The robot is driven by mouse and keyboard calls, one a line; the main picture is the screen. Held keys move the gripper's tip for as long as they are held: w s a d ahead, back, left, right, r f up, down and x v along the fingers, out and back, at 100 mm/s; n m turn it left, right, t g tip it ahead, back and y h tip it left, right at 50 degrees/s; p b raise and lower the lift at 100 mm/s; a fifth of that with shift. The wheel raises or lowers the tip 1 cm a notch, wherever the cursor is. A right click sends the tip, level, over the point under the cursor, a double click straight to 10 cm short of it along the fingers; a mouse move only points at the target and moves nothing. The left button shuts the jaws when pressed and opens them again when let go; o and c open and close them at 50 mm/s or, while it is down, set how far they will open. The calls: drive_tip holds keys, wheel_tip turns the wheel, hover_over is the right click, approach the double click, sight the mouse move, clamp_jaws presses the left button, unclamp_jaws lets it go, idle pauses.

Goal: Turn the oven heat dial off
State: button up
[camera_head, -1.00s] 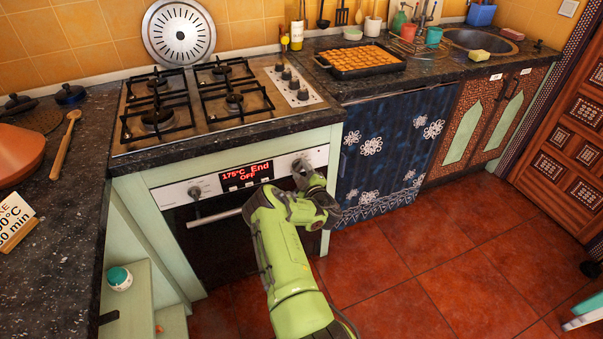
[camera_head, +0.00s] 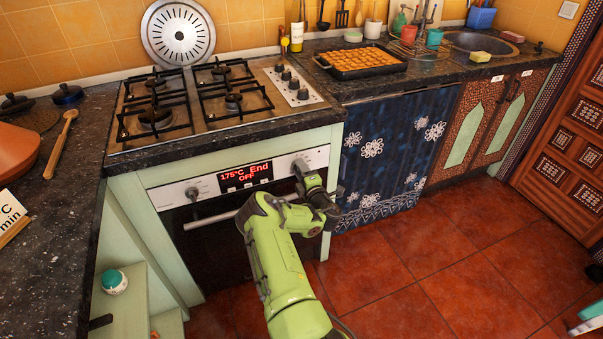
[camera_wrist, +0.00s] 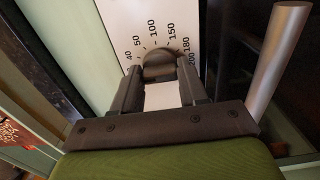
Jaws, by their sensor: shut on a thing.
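The oven heat dial (camera_wrist: 160,64) is a dark round knob on a pale panel in the wrist view. Numbers from 40 to 200 are printed around it. My gripper (camera_wrist: 162,80) has one finger on each side of the dial and is shut on it. In the head view, my gripper (camera_head: 305,176) is at the right end of the oven's front panel, and the dial (camera_head: 300,165) shows just above it. The oven display (camera_head: 245,175) reads 175°C, End, OFF in red. I cannot tell which number the dial points to.
A second knob (camera_head: 193,193) is left of the display. The oven door handle (camera_head: 212,220) runs below the panel, close to my gripper; the bar (camera_wrist: 278,60) also shows in the wrist view. A hob (camera_head: 195,100) is above. Red floor (camera_head: 400,270) is clear to the right.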

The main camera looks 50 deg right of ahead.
drive_tip(key=shift+f, duration=0.1)
idle(0.4)
drive_tip(key=o, duration=1.1)
drive_tip(key=shift+c, duration=0.2)
